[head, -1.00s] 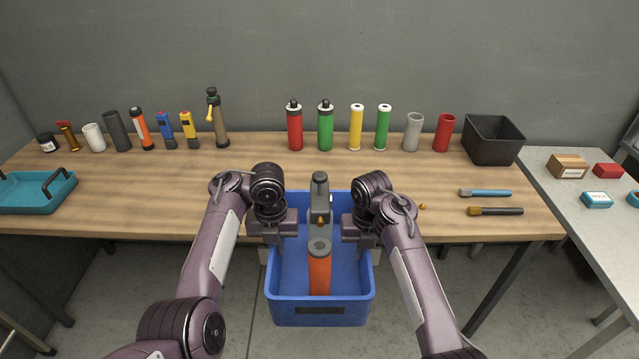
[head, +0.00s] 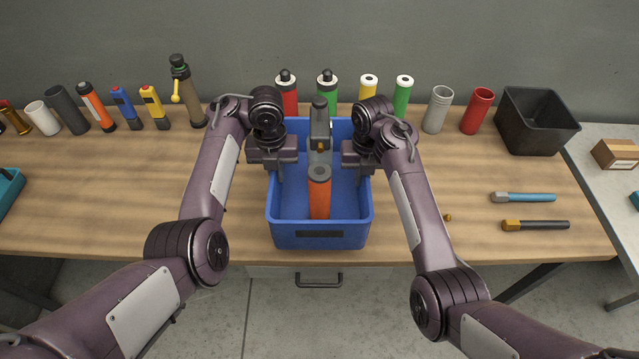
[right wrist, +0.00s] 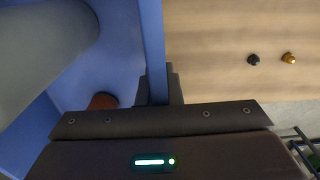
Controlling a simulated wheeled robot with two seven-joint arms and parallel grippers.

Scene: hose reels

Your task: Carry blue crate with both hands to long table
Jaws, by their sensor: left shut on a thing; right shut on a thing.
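The blue crate (head: 320,236) is in the middle of the head view, over the long wooden table (head: 110,215). Whether it rests on the tabletop or hangs just above it, I cannot tell. My left gripper (head: 277,172) is shut on its left wall. My right gripper (head: 361,170) is shut on its right wall, and the right wrist view shows that blue wall (right wrist: 154,50) between the fingers. Inside the crate are an orange cylinder with a grey top (head: 319,195) and a grey tool (head: 320,122).
Red (head: 286,95), green (head: 327,92) and yellow (head: 368,90) cylinders stand close behind the crate. Two brushes (head: 525,197) (head: 536,225) and a black bin (head: 537,122) are at the right. Flashlights (head: 96,105) stand at the back left. The table's left middle is clear.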

